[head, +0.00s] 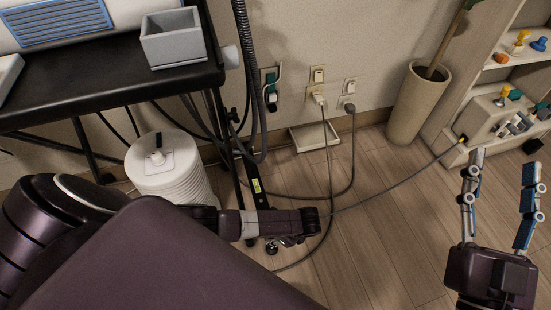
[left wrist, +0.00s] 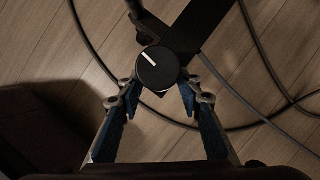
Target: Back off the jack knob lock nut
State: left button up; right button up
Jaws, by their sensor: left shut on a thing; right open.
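A round black knob (left wrist: 158,68) with a white line on its top sits at the end of a dark bar (left wrist: 202,28) in the left wrist view. My left gripper (left wrist: 159,88) has its blue-padded fingers on either side of the knob, closed on it. A separate lock nut cannot be made out; the knob may hide it. In the head view my left gripper (head: 287,239) is low near the floor by the black stand leg (head: 253,172), its fingertips hard to see. My right gripper (head: 503,165) is open and empty at the right.
A black cart (head: 120,92) carries a grey bin (head: 173,38). A white ribbed container (head: 172,172) stands below it. Cables (head: 352,165) run from wall outlets across the floor. A beige bin (head: 418,105) and shelf (head: 497,85) stand at right. The wood floor between is mostly clear.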

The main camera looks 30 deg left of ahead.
dwell(0.3)
pick_arm(q)
jog(key=o, duration=1.2)
jog(key=shift+c, duration=0.2)
jog(key=shift+r, duration=0.1)
jog(key=v, duration=1.1)
jog(key=shift+d+r, duration=0.25)
jog(key=shift+r, duration=0.1)
